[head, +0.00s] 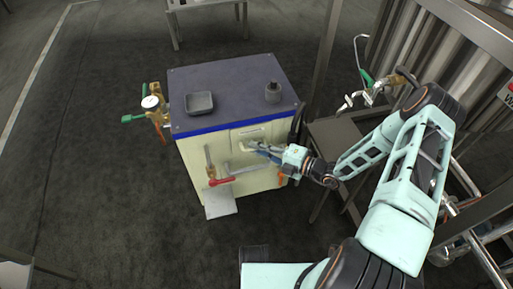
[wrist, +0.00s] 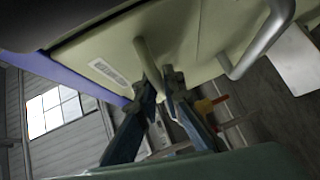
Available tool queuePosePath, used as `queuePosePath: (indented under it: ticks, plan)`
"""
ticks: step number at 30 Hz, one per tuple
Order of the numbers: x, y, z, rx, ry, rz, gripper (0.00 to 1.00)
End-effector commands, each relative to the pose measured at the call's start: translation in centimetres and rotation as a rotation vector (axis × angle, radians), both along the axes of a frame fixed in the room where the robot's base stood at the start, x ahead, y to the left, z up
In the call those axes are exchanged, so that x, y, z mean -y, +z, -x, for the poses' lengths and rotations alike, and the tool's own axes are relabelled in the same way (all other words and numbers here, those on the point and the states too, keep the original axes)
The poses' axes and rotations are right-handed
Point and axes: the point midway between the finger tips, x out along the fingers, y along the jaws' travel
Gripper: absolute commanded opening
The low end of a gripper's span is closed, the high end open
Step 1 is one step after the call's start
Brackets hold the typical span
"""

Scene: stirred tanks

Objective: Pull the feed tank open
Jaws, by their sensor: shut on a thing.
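The feed tank appears to be the cream cabinet (head: 190,152) with a dark top and a blue front edge, in the middle of the head view. Its upper front panel (head: 240,137) looks flush with the body. My gripper (head: 252,149) reaches in from the right at the cabinet's front. In the wrist view my gripper (wrist: 163,82) has its two blue fingers closed around a cream bar-like handle (wrist: 147,55) that stands out from a cream panel with a white label (wrist: 110,72). The exact finger contact is dim.
A grey tray (head: 199,103) and a dark round container (head: 272,93) stand on the cabinet top. A gauge with valves (head: 152,105) is at its left. A red-handled valve (head: 221,181) is at the front. A grey metal handle (wrist: 262,40) is beside my gripper. A metal frame stands right.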

Motion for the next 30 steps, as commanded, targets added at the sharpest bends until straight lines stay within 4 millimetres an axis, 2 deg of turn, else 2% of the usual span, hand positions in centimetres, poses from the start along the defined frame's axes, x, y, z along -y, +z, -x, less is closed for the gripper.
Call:
queuePosePath:
  ticks: [8,11,14,21,24,30]
  plan:
    - [0.1,0.1,0.1,0.000,0.000,-0.001,0.00]
    - [0.4,0.1,1.1,-0.004,-0.001,-0.001,0.00]
    - [1.1,0.2,3.4,-0.008,-0.002,-0.001,0.00]
    - [3.0,0.2,10.1,-0.007,-0.003,0.000,0.00]
    - [3.6,0.1,12.2,-0.005,-0.002,0.000,0.00]
    - [4.1,0.0,14.0,-0.001,-0.001,0.001,0.00]
